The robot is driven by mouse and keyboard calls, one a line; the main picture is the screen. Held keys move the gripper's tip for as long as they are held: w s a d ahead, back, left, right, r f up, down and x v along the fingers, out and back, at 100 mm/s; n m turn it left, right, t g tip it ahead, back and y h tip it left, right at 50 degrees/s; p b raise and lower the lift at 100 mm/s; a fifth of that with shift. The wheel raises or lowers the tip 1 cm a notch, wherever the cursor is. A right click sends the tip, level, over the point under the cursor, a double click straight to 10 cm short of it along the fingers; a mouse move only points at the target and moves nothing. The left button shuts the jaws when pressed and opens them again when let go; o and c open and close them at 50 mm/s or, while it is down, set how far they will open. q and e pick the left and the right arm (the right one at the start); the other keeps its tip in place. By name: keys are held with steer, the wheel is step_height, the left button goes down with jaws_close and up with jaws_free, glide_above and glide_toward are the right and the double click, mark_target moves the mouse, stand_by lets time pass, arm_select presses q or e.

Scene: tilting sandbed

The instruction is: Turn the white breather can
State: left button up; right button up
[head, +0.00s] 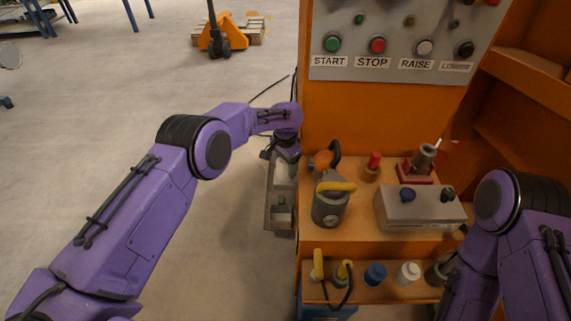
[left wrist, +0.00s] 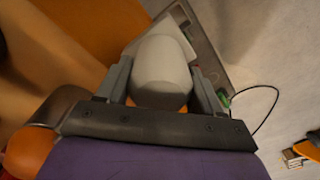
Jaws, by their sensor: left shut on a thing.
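The white breather can (left wrist: 161,72) is a pale, rounded cylinder in the left wrist view. It sits between the two fingers of my left gripper (left wrist: 163,85), which is shut on it with one finger on each side. In the head view my left gripper (head: 286,150) points down at the left side of the orange cabinet, above a narrow grey tray (head: 268,212). There the gripper hides most of the can. My right arm enters at the right edge of the head view, but I cannot make out its gripper.
The orange cabinet (head: 383,125) carries a button panel (head: 395,50). Its shelf holds a grey can with a yellow handle (head: 330,203) and a grey box (head: 420,210). A lower ledge holds a blue cap (head: 375,274) and white cap (head: 408,272). Open floor lies left.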

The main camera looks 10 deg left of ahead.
stand_by(0.5)
arm_select(q)
steer(key=o, duration=0.7)
steer(key=shift+o, duration=0.2)
